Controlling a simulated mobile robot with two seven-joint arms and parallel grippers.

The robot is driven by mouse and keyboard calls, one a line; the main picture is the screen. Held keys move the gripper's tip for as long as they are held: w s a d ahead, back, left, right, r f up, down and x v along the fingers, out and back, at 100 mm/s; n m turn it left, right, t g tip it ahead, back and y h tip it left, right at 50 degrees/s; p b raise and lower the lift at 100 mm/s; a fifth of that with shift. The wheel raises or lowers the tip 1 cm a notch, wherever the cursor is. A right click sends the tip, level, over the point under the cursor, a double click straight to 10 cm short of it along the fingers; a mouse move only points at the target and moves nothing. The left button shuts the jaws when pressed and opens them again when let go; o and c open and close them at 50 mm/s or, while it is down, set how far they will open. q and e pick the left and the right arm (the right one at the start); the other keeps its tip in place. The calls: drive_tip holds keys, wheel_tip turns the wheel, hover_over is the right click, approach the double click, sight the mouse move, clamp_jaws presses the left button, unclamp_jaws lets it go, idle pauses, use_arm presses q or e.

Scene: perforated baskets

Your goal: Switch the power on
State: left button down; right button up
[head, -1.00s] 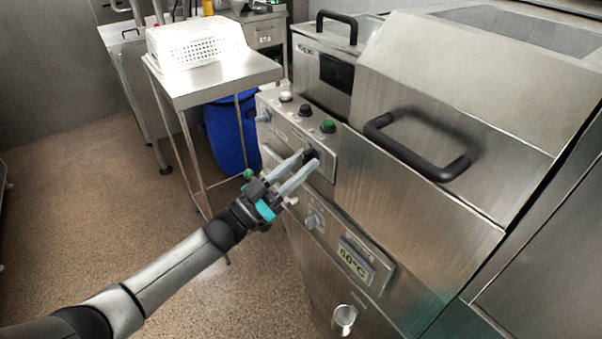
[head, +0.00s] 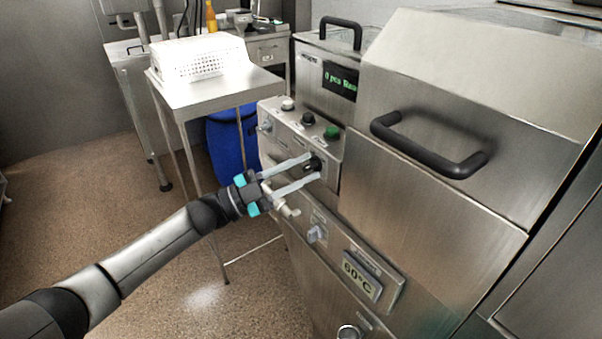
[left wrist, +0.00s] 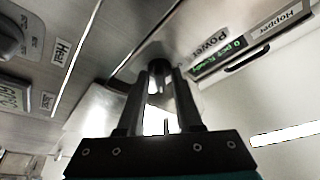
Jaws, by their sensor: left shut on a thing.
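The black power knob (head: 316,163) sits on the steel control panel at the front of the machine. My left gripper (head: 314,168) is shut on this knob, with one finger on each side. In the left wrist view the knob (left wrist: 159,67) is between the fingertips, beside a "Power" label (left wrist: 208,44). The machine's display (head: 341,80) is lit with green text, partly readable as "0 pcs". It also shows in the left wrist view (left wrist: 218,58). My right gripper is not in view.
White, black and green buttons (head: 308,118) line the panel top. A grey knob (head: 317,233) and a 60°C readout (head: 361,277) are below. A black-handled lid (head: 430,150) is on the right. A steel table (head: 215,88) bears a white perforated basket (head: 190,58).

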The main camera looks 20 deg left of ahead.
use_arm(q)
drive_tip(key=shift+m, duration=0.4)
drive_tip(key=c, duration=0.9)
unclamp_jaws()
drive_tip(key=shift+o, duration=0.2)
drive_tip(key=v, duration=1.5)
drive_tip(key=shift+a+b, duration=0.15)
drive_tip(key=shift+b, duration=0.2)
